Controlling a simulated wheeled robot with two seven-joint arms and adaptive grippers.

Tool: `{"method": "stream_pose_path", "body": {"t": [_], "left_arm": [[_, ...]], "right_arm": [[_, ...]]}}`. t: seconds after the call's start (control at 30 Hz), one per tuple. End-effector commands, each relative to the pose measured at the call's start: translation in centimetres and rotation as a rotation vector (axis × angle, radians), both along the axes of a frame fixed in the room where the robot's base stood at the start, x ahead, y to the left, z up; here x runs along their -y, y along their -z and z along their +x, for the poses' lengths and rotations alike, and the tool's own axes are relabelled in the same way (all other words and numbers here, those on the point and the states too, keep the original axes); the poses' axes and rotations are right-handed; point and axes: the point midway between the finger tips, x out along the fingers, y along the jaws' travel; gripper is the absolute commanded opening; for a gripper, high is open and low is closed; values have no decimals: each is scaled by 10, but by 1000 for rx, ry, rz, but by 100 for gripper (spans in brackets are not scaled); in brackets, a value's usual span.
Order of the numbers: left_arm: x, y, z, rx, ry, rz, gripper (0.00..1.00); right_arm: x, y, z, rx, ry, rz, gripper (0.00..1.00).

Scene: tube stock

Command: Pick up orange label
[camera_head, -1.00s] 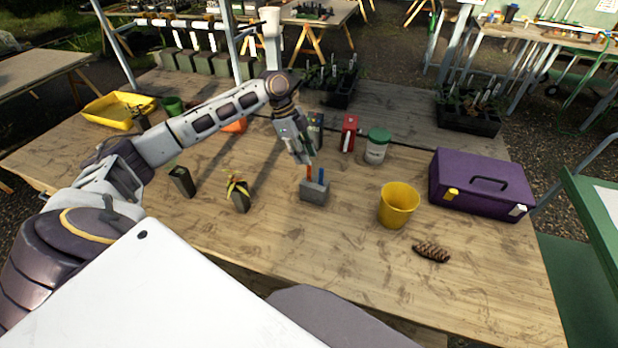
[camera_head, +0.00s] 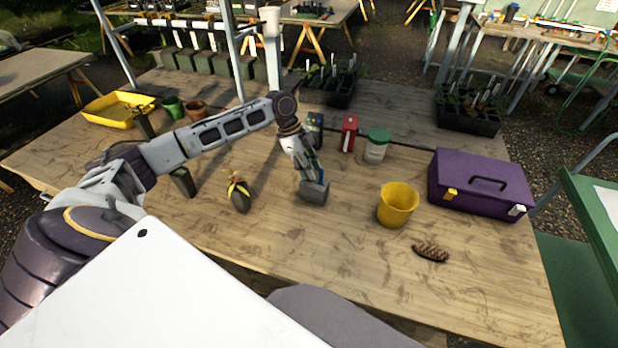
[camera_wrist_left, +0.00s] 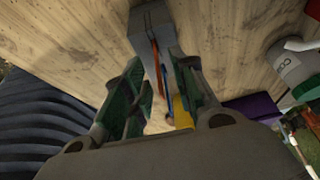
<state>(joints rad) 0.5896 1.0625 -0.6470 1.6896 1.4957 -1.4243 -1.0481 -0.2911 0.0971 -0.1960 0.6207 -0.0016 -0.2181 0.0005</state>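The grey block (camera_head: 314,194) stands on the wooden table in the head view. In the left wrist view, the orange label (camera_wrist_left: 157,72) and a blue label (camera_wrist_left: 167,80) stick out of the grey block (camera_wrist_left: 150,19). My left gripper (camera_head: 312,177) is just above the block in the head view and hides the orange label there. In the left wrist view its green-lined fingers (camera_wrist_left: 161,78) are apart, one on each side of the labels, with a gap visible around them. My right gripper is not in view.
A yellow pot (camera_head: 397,206) stands right of the block, with a brown brush-like item (camera_head: 431,253) nearer the front. A green-lidded jar (camera_head: 377,146), red box (camera_head: 349,133) and purple toolbox (camera_head: 481,183) stand behind and right. The front table is clear.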

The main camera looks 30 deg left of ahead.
Motion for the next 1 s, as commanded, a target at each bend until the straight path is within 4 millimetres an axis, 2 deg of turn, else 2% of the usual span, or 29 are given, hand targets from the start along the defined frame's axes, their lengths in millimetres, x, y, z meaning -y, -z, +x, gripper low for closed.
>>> {"method": "stream_pose_path", "body": {"t": [0.13, 0.37, 0.8, 1.0], "left_arm": [[0, 0, 0, 0, 0, 0, 26], [0, 0, 0, 0, 0, 0, 0], [0, -1, 0, 1, 0, 0, 0], [-1, -11, 1, 2, 0, 0, 0]], "right_arm": [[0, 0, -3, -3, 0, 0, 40], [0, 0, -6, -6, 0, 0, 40], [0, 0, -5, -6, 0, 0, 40], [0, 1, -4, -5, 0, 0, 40]]}}
